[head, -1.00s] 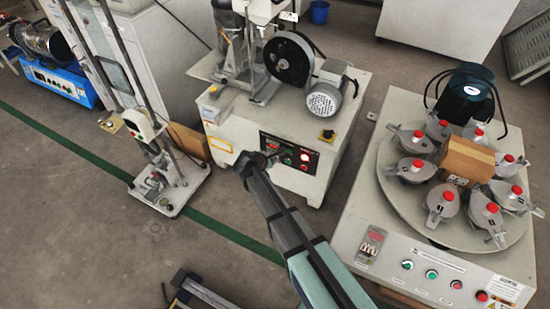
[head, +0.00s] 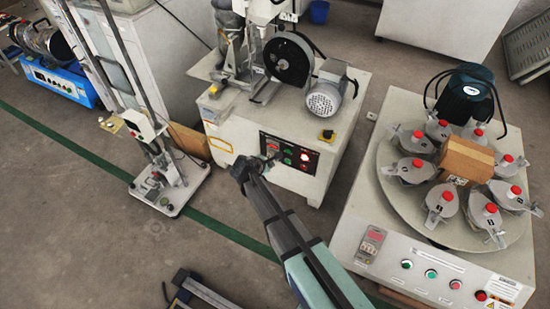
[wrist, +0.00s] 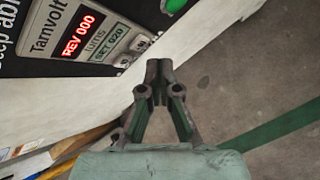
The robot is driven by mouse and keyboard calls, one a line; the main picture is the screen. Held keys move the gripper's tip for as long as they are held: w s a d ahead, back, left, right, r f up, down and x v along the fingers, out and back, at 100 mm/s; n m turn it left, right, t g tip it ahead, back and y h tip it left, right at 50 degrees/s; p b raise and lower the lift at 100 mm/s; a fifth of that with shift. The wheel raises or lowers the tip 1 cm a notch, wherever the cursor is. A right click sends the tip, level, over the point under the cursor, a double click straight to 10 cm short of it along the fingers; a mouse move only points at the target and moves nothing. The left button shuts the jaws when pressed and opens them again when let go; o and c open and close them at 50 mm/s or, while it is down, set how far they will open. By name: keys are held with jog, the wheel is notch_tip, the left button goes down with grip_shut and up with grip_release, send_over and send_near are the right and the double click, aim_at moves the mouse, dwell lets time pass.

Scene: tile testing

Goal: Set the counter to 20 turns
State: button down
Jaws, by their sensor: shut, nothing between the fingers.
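In the head view the counter (head: 270,143) is small, at the left end of the panel. My gripper (wrist: 158,64) is shut and empty. Its tips are beside the button row and appear apart from it. It also shows in the head view (head: 272,158), in front of the panel.
A green button (wrist: 174,4) sits beside the counter. The machine's cabinet (head: 296,183) carries a wheel and motor on top. At right stands a turntable machine (head: 372,205) with several red-capped holders. The floor (head: 110,235) in front and left is largely clear.

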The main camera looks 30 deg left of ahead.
jog(key=s, duration=0.4)
jog(key=shift+s+d, duration=0.25)
dwell(0.5)
